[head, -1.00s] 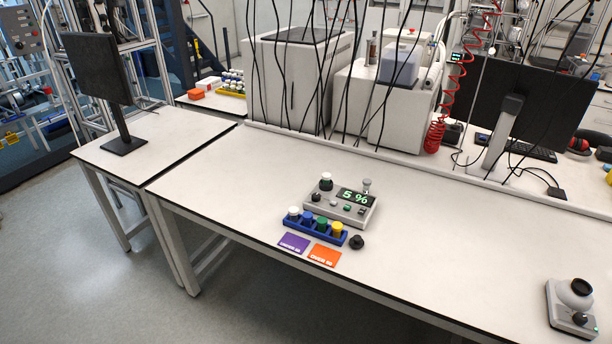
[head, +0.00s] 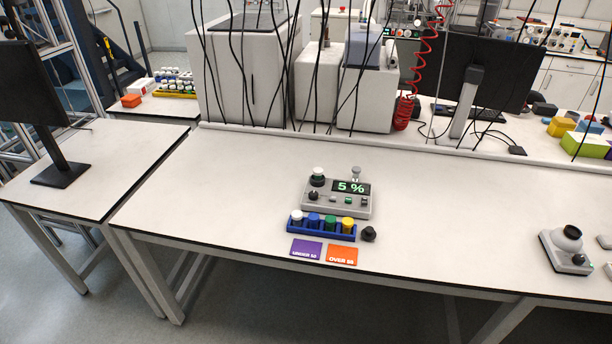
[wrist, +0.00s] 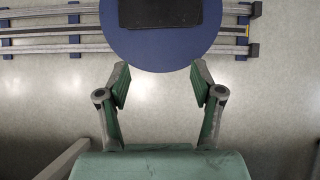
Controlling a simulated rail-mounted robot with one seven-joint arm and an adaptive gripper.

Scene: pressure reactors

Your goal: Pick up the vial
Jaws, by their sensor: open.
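In the head view a blue rack (head: 322,231) on the bench holds several capped vials: a white-capped vial (head: 296,216), a blue-capped vial (head: 313,219), a green-capped vial (head: 330,222) and a yellow-capped vial (head: 348,224). Another white-capped vial (head: 318,174) stands at the back left of the grey device (head: 336,208), whose display reads 5 %. My gripper (wrist: 160,85) shows only in the wrist view. Its two fingers are spread and nothing is between them. No vial shows in the wrist view.
A purple card (head: 306,250) and an orange card (head: 342,255) lie in front of the rack. A black knob-like piece (head: 369,233) is at its right. Another device (head: 566,250) stands at the bench's right. Cables hang behind. The bench's left part is clear.

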